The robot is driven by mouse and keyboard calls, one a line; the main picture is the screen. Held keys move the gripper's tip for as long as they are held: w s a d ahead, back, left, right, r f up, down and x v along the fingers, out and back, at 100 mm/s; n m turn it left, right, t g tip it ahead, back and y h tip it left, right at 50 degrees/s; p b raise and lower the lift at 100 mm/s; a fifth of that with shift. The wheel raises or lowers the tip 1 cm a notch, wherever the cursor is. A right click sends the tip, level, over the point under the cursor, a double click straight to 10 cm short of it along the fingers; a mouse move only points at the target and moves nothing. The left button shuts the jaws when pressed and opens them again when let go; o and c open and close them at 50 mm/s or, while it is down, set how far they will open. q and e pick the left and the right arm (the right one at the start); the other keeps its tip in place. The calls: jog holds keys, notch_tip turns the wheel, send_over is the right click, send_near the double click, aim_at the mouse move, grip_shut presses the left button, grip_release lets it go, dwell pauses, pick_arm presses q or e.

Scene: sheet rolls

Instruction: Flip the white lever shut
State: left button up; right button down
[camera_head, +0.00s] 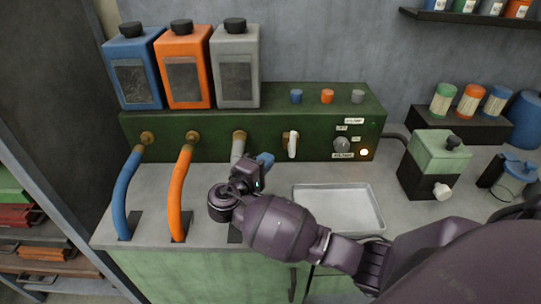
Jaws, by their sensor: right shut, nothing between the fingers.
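My right gripper (265,161) reaches in from the lower right and is shut and empty. Its tip is just left of the lever and slightly below it, apparently apart from it, though the depth gap is hard to tell. My left gripper is out of view.
Blue (124,200) and orange (179,200) hoses run down at the left. Blue, orange and grey canisters (236,75) stand on the panel. An empty metal tray (375,210) lies right of my wrist. A green box (437,160) with a white knob stands farther right.

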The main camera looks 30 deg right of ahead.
aim_at(292, 140)
jog(key=x, duration=0.8)
jog(key=shift+w+d, duration=0.15)
jog(key=shift+d, duration=0.15)
